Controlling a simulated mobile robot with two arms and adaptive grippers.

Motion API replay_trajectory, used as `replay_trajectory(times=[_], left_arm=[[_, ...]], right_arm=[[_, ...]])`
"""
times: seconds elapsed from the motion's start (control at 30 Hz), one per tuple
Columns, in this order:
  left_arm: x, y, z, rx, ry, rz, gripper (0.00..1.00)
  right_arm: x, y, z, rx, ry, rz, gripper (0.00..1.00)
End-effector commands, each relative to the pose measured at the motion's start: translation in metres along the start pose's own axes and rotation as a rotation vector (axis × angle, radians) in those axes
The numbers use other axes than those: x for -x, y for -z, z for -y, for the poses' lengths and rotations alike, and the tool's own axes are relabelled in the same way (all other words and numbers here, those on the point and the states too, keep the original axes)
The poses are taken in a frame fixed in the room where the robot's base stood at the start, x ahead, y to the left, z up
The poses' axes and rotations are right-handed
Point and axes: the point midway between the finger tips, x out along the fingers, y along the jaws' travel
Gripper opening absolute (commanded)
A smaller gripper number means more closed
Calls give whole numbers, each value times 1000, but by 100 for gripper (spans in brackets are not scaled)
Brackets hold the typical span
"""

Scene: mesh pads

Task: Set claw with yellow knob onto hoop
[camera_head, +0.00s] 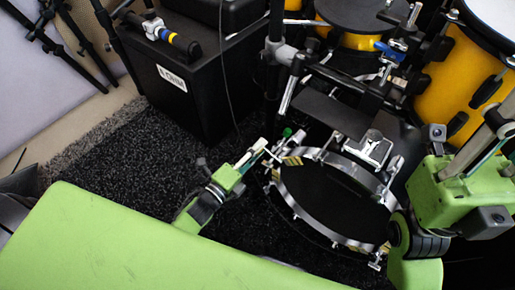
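The hoop appears to be the silver rim (335,236) of the drum with a dark head at the centre right. My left gripper (268,150) is at the upper left of the hoop, close to a small green knob (287,132) and a yellow-and-black striped patch (291,160). Its fingers are too small to tell whether they hold anything. My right arm is at the right; its fingers are not clear.
The black box (185,85) stands on dark carpet (105,165) at the upper left. Yellow drums (455,80), black stands and a blue knob (385,48) crowd the upper right. Carpet left of my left gripper is clear.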

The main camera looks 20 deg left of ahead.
Motion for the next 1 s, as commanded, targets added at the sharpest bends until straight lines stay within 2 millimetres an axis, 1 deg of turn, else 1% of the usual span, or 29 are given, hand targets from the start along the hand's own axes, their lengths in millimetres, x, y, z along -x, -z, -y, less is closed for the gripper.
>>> replay_trajectory(times=[0.07, 0.17, 0.27, 0.5, 0.63, 0.8, 1.0], left_arm=[[3, 1, -1, 0, -2, -1, 23], [13, 0, -2, 1, -4, 0, 23], [30, 1, -2, 0, -6, -1, 23], [82, 0, -1, 1, -5, 1, 23], [103, 0, 0, 1, -2, 1, 23], [118, 0, 1, 0, 0, 1, 23], [120, -1, 1, -1, 1, 1, 23]], right_arm=[[1, 0, 0, 1, 2, 0, 26], [1, 0, 0, 1, 1, 0, 26], [1, 0, 0, 1, 1, 0, 26], [1, 0, 0, 0, 0, 0, 26], [1, 0, 0, 0, 0, 1, 26], [1, 0, 0, 0, 0, 0, 26], [1, 0, 0, 0, 0, 1, 26]])
